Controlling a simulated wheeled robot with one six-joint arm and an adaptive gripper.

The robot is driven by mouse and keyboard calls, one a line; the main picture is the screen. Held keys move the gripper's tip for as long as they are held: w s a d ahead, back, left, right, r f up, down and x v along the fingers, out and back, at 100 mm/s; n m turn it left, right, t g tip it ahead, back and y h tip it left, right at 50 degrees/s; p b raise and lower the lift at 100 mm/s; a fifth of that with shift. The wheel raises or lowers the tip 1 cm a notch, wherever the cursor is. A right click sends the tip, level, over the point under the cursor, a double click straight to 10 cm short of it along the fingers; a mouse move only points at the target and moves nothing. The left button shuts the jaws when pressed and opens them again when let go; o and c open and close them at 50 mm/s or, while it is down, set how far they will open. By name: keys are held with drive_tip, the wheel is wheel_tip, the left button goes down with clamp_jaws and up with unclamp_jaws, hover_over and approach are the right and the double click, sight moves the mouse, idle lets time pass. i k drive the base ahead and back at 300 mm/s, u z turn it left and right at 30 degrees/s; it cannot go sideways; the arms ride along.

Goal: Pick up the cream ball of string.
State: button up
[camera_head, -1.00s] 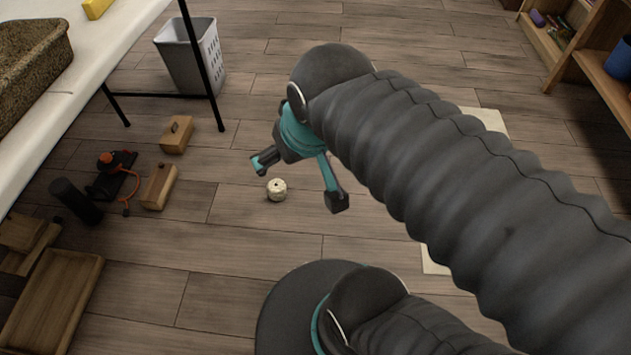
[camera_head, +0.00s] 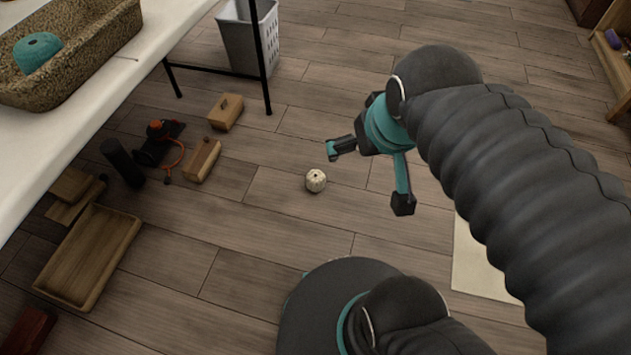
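The cream ball of string (camera_head: 316,181) lies on the wooden floor near the middle of the head view, with a small dark hole on its top. My gripper (camera_head: 372,175) is to the right of the ball, with its two fingers spread wide and nothing between them. The left fingertip is just above and right of the ball in the picture. The ball is clear of both fingers as far as I can see. How high the gripper is above the floor is hard to tell.
Wooden blocks (camera_head: 202,160), a black cylinder (camera_head: 122,163) and a black and orange item (camera_head: 160,145) lie left. A wooden tray (camera_head: 88,258) is lower left. A grey bin (camera_head: 243,45) stands behind. Floor around the ball is clear.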

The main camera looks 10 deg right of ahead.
sight(316, 179)
drive_tip(key=u, duration=0.05)
drive_tip(key=k, duration=0.65)
drive_tip(key=u, duration=0.65)
drive_tip(key=i, duration=1)
